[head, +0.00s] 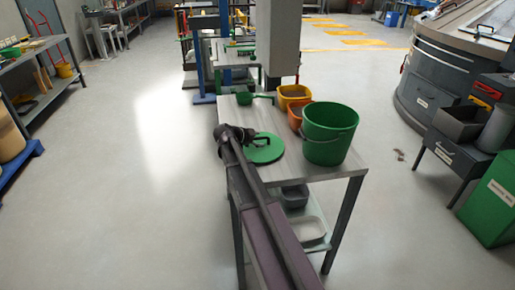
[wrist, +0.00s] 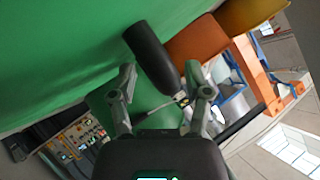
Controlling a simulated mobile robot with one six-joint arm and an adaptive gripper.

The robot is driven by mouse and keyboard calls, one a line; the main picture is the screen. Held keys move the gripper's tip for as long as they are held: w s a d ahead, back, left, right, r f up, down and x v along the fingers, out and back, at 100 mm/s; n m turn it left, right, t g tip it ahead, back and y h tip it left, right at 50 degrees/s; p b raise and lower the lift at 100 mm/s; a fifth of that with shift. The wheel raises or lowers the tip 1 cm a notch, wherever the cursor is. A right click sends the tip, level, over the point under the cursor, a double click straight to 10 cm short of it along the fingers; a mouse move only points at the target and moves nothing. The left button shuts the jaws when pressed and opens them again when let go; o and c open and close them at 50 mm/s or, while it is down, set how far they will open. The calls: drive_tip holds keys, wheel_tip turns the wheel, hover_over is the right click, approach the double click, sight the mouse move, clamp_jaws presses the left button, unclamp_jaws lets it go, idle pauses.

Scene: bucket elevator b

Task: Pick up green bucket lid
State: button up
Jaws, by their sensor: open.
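The green bucket lid (head: 266,154) lies flat on the grey table, left of the green bucket (head: 332,122). A dark handle stands on its top. My arm reaches in from the front, and its end is at the lid's left edge. My fingers are hard to make out in the head view. In the wrist view my gripper (wrist: 164,92) is open, with two spread grey fingers. A black cylinder (wrist: 152,57) shows beyond and between them; I cannot tell whether they touch. A large green surface fills the upper left there.
A yellow container (head: 294,96) and an orange one (head: 296,116) stand behind the bucket. A green scoop (head: 246,98) lies at the table's back. A grey pillar rises behind the table. Open floor lies left of the table.

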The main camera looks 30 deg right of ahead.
idle(0.3)
clamp_jaws()
drive_tip(key=shift+r, duration=0.15)
idle(0.3)
wheel_tip(320, 180, up, 3)
drive_tip(key=p, duration=0.3)
drive_tip(key=shift+r+p, duration=0.15)
drive_tip(key=shift+p, duration=0.2)
drive_tip(key=s+a, duration=0.1)
drive_tip(key=s, duration=0.4)
drive_tip(key=s+a+r+p, duration=0.1)
drive_tip(key=s+a, duration=0.1)
drive_tip(key=s, duration=0.3)
drive_tip(key=s+a, duration=0.1)
drive_tip(key=s, duration=0.4)
drive_tip(key=shift+s+a+r, duration=0.2)
drive_tip(key=shift+a, duration=0.15)
drive_tip(key=shift+r, duration=0.1)
wheel_tip(320, 180, up, 6)
drive_tip(key=p, duration=0.6)
